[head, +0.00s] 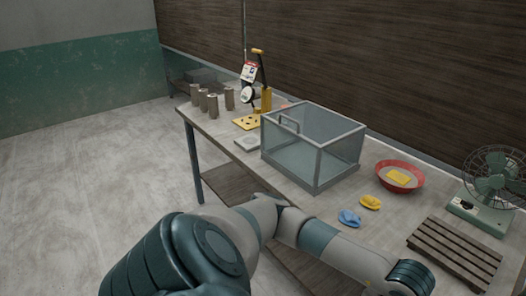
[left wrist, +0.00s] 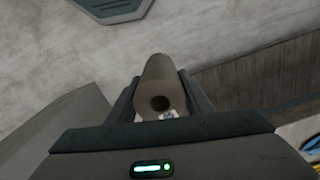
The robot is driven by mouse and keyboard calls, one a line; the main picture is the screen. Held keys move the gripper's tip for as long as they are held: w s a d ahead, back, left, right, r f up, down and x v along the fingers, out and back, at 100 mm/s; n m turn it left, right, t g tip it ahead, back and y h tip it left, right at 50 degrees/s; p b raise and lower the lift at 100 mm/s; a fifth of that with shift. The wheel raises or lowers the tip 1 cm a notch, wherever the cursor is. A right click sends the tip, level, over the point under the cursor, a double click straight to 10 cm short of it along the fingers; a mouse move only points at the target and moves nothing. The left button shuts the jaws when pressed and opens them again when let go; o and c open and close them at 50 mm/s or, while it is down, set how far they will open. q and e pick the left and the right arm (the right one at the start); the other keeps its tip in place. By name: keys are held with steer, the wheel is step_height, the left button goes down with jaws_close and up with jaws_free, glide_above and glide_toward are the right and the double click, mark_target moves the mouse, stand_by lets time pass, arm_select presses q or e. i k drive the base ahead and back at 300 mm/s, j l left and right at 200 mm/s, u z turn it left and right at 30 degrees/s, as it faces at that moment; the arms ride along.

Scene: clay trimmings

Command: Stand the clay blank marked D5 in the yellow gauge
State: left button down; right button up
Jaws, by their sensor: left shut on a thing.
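In the left wrist view my left gripper (left wrist: 160,108) is shut on a grey-brown clay cylinder (left wrist: 158,72). A dark round hole shows in its near end, and a small pale label beside it is too small to read. In the head view my left arm reaches across the front of the table, and its fingers and the held blank are out of sight. The yellow gauge (head: 265,99) stands toward the far end of the table, with a round dial, a raised lever and a holed yellow plate (head: 246,122) by it. My right gripper is not in view.
Several clay cylinders (head: 212,105) stand upright at the table's far left. A clear box (head: 312,171) with a grey frame stands between gauge and my arm. Nearer are a red bowl (head: 417,186), yellow and blue lumps (head: 349,218), a slatted rack (head: 455,254) and a fan (head: 490,205).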

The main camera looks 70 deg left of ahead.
mark_target(249, 121)
steer(key=j+u, duration=0.1)
steer(key=j, duration=0.5)
steer(key=j+u, duration=0.1)
steer(key=j, duration=0.5)
steer(key=j+u, duration=0.1)
steer(key=j, duration=0.5)
steer(key=j+u, duration=0.1)
steer(key=j, duration=0.5)
steer(key=j+u, duration=0.1)
steer(key=j, duration=0.5)
steer(key=i+j+u, duration=0.1)
steer(key=j, duration=0.45)
steer(key=i+j+u, duration=0.1)
steer(key=j, duration=0.5)
